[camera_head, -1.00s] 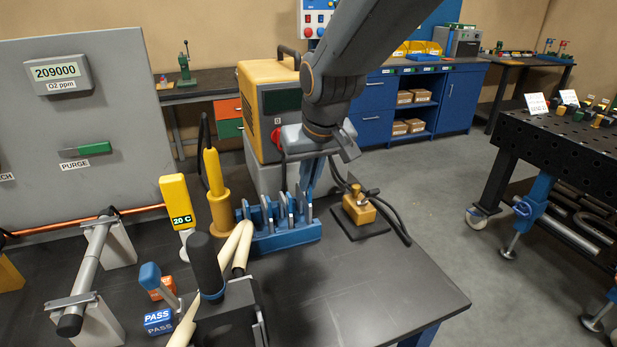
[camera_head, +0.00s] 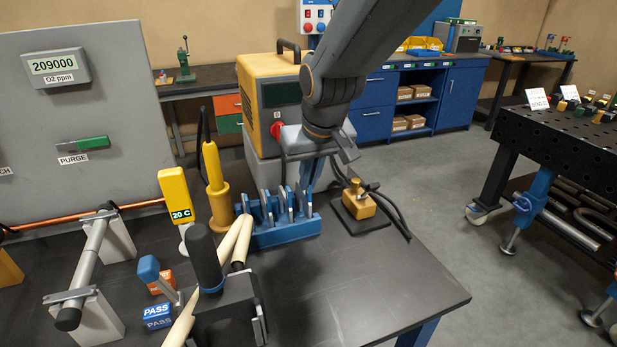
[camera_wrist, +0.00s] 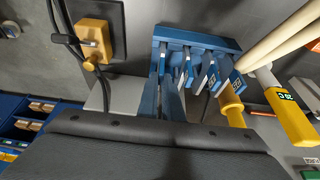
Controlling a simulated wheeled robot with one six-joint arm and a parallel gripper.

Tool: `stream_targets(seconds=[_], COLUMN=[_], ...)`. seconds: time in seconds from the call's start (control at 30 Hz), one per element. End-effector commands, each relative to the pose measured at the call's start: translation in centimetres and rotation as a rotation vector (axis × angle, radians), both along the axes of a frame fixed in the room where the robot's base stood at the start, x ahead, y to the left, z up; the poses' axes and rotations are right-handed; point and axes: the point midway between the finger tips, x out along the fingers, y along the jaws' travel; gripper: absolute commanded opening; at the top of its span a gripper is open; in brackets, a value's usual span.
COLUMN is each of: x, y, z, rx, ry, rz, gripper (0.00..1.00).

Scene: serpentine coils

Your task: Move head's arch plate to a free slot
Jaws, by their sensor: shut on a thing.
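A blue rack (camera_head: 285,236) stands on the dark bench and holds several upright plates; it also shows in the wrist view (camera_wrist: 190,34). My gripper (camera_head: 312,186) points down at the rack's right end. In the wrist view my gripper's blue fingers (camera_wrist: 164,98) are shut on a thin plate (camera_wrist: 163,62) at that end of the rack. The fingers hide most of this plate, and I cannot tell whether it is seated or raised. The other plates (camera_wrist: 205,72) stand beside it. I cannot read which is the arch plate.
A yellow block on a dark pad (camera_head: 358,204) with black cables is close right of the rack. A yellow tool (camera_head: 216,180), a yellow 20 C meter (camera_head: 175,196), pale rods (camera_head: 242,240) and a black-handled device (camera_head: 206,258) crowd its left. The bench's front right is clear.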

Motion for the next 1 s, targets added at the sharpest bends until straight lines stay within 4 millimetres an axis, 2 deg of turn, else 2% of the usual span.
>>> stream_targets(seconds=[0.1,0.13,0.23,0.6,1.0], x=[-0.1,-0.1,-0.1,-0.2,-2.1], y=[0.0,0.0,0.0,-0.1,-1.0], z=[-0.3,-0.3,-0.3,0.2,5.4], rx=[-0.002,-0.002,-0.002,-0.001,0.000], ry=[0.005,0.005,0.005,0.002,0.001], rz=[0.000,0.000,0.000,0.000,0.000], gripper=[0.00,0.11,0.27,0.27,0.27])
